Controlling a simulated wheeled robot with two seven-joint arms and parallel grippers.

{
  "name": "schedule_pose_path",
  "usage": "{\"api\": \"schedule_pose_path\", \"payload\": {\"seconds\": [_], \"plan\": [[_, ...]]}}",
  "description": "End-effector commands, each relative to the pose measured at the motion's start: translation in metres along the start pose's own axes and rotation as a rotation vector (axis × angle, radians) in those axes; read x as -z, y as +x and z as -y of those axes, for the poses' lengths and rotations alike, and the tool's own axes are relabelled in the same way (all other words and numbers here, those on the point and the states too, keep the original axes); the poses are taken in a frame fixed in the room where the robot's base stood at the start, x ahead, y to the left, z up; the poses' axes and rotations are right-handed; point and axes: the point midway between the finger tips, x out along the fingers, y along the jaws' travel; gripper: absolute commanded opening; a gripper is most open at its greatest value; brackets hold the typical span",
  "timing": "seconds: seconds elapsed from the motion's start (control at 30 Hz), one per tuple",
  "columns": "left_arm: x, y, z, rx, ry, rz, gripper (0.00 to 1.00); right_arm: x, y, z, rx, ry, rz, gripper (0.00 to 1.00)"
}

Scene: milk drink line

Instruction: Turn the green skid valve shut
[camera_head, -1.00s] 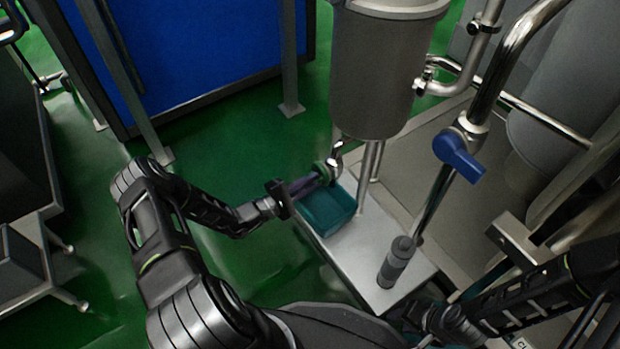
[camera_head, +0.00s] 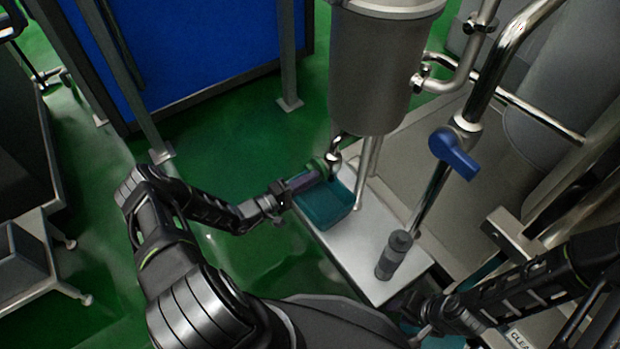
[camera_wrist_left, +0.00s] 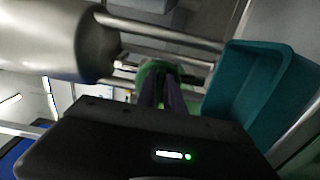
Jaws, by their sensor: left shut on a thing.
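The green valve (camera_head: 322,165) sits on the metal outlet under the grey steel tank (camera_head: 378,75). My left gripper (camera_head: 316,172) reaches it from the left, and its dark fingers are closed on the green part. In the left wrist view the two fingers (camera_wrist_left: 168,92) run up to the green valve (camera_wrist_left: 153,68), which they partly hide. The valve's exact angle cannot be read. My right gripper (camera_head: 440,312) is low at the right, away from the valve; its fingers are too unclear to judge.
A teal bin (camera_head: 328,206) stands on the steel skid (camera_head: 372,268) just below the valve; it is at the right in the wrist view (camera_wrist_left: 240,95). A blue-handled valve (camera_head: 454,153) and a grey upright cylinder (camera_head: 394,255) stand to the right. Green floor (camera_head: 225,130) is open at left.

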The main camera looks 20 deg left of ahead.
Motion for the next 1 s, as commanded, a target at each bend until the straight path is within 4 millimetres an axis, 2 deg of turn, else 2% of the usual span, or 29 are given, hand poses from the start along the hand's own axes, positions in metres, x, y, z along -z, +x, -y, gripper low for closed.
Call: {"api": "schedule_pose_path", "payload": {"seconds": [0.23,0.27,0.53,0.83,1.0], "plan": [[-0.001,0.0,0.001,0.003,0.002,0.001,0.0,0.0,0.0,0.0,0.0,0.0,0.0,0.36],[-0.001,0.0,0.001,0.003,0.002,0.001,0.13,0.0,0.0,0.0,0.0,0.0,0.0,0.36],[0.0,0.0,0.001,0.002,0.001,0.001,0.34,0.0,0.0,0.0,0.0,0.0,0.0,0.36],[0.0,-0.003,0.0,0.001,0.0,0.0,0.34,0.0,-0.001,0.0,0.0,0.0,0.0,0.36],[0.001,-0.02,-0.001,0.003,0.0,-0.002,0.34,0.0,-0.006,0.002,0.0,0.0,0.002,0.36]]}}
